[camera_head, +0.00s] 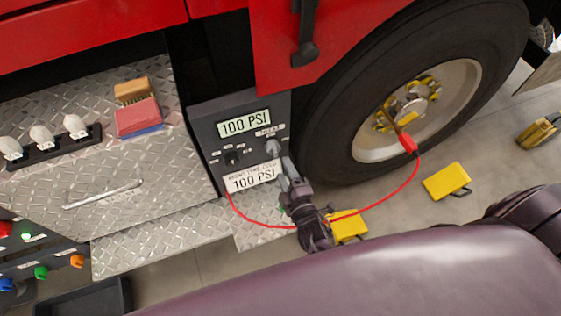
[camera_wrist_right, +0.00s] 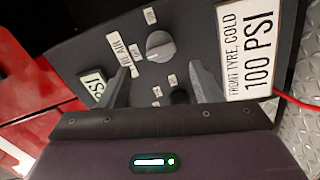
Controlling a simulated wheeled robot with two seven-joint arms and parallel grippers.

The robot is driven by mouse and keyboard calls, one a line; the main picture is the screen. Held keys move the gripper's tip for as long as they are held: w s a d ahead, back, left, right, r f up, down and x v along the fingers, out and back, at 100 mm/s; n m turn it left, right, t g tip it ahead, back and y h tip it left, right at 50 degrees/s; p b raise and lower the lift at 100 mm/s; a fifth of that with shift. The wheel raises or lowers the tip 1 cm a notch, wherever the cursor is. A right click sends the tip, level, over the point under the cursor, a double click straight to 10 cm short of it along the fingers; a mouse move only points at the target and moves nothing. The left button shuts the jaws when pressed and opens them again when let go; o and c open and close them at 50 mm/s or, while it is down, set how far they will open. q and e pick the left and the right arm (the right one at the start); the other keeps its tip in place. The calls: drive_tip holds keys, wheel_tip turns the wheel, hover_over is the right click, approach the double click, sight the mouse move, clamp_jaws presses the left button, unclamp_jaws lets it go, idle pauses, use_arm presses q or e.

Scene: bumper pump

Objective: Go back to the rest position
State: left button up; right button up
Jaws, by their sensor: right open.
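The dark pump panel (camera_head: 206,120) on the truck has a display (camera_head: 244,122) reading 100 PSI and a label plate (camera_head: 254,177) reading 100 PSI. My right gripper (camera_head: 278,164) is in front of the panel's right side, close to a grey round knob (camera_head: 272,148). In the right wrist view my right gripper (camera_wrist_right: 160,75) is open, its fingers spread and empty. The knob (camera_wrist_right: 159,45) lies just beyond the gap between the fingertips, and I cannot tell if they touch it. My left gripper is not in view.
A red hose (camera_head: 416,177) runs from the panel to a red chuck (camera_head: 408,143) at the wheel (camera_head: 463,90). Yellow chocks (camera_head: 446,181) lie on the floor. A step plate (camera_head: 150,240) juts out below the panel. Brushes (camera_head: 138,115) rest on the metal ledge at left.

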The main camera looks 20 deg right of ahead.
drive_tip(key=shift+s, duration=0.5)
drive_tip(key=s+d+f+m+g, duration=0.2)
drive_tip(key=f, duration=0.4)
drive_tip(key=s+d+f+m+g, duration=0.1)
drive_tip(key=s+d+f+g, duration=0.1)
drive_tip(key=f, duration=0.5)
drive_tip(key=s+d+f+m+g, duration=0.2)
drive_tip(key=s+f+m+g, duration=0.1)
drive_tip(key=s+f, duration=0.5)
drive_tip(key=s+d+f+m+g+h, duration=0.1)
drive_tip(key=s+d+f+m+g, duration=0.1)
drive_tip(key=s+f+g, duration=0.3)
drive_tip(key=s+f+m, duration=0.1)
drive_tip(key=s+f, duration=0.2)
drive_tip(key=f, duration=0.1)
drive_tip(key=shift+s, duration=0.25)
drive_tip(key=s+f+m+g, duration=0.1)
drive_tip(key=s, duration=0.3)
drive_tip(key=s+f+m+g, duration=0.1)
drive_tip(key=s+f+g, duration=0.1)
drive_tip(key=s, duration=0.2)
drive_tip(key=s+f+m+g, duration=0.1)
drive_tip(key=s+m, duration=0.1)
drive_tip(key=s, duration=0.2)
drive_tip(key=shift+s+a+f, duration=0.2)
drive_tip(key=shift+s+f, duration=0.15)
drive_tip(key=shift+c, duration=0.2)
